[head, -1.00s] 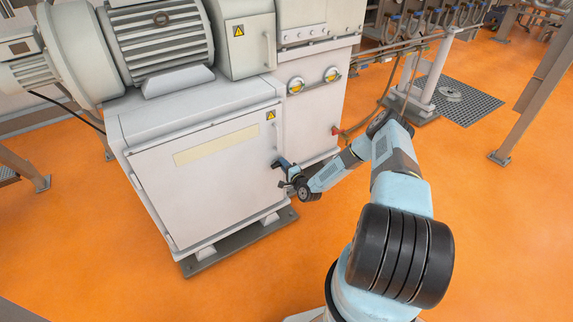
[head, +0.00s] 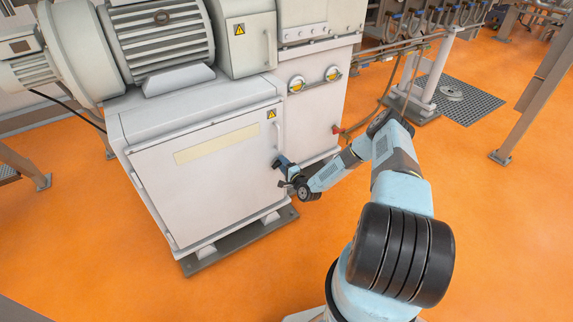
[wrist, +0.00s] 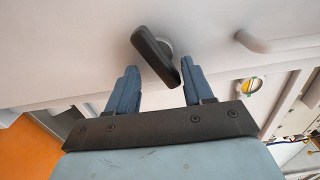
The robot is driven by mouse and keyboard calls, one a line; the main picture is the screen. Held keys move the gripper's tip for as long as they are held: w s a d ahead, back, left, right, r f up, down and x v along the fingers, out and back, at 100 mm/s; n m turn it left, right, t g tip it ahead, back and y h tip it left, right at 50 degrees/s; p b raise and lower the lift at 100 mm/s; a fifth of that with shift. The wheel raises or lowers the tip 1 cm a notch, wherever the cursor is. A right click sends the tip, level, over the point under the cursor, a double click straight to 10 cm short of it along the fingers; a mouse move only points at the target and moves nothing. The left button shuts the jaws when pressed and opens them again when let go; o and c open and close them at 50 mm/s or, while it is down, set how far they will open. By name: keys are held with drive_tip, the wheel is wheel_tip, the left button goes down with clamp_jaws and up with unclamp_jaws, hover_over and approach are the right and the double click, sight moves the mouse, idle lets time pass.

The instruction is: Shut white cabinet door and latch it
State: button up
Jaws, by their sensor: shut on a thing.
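The white cabinet door (head: 205,185) is on the front of the white machine base. It looks flush or nearly flush with its frame; a small gap I cannot rule out. My gripper (head: 284,168) is at the door's right edge, below a pale bar handle (head: 278,134). In the wrist view, a black latch lever (wrist: 153,52) stands tilted on the white face between the two blue fingers of my gripper (wrist: 159,68). Its lower end is against the right finger; a gap shows by the left finger. In the head view the gripper hides the lever.
A grey motor (head: 163,38) sits above the cabinet. Yellow round gauges (head: 333,73) and a red valve with a hose (head: 337,129) are right of it. A dark plinth (head: 240,238) juts out at the floor. The orange floor (head: 120,270) in front is clear.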

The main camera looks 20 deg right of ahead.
drive_tip(key=shift+a+f, duration=0.1)
drive_tip(key=shift+s, duration=0.15)
drive_tip(key=v, duration=1.3)
drive_tip(key=shift+s+d, duration=0.2)
drive_tip(key=shift+d, duration=0.1)
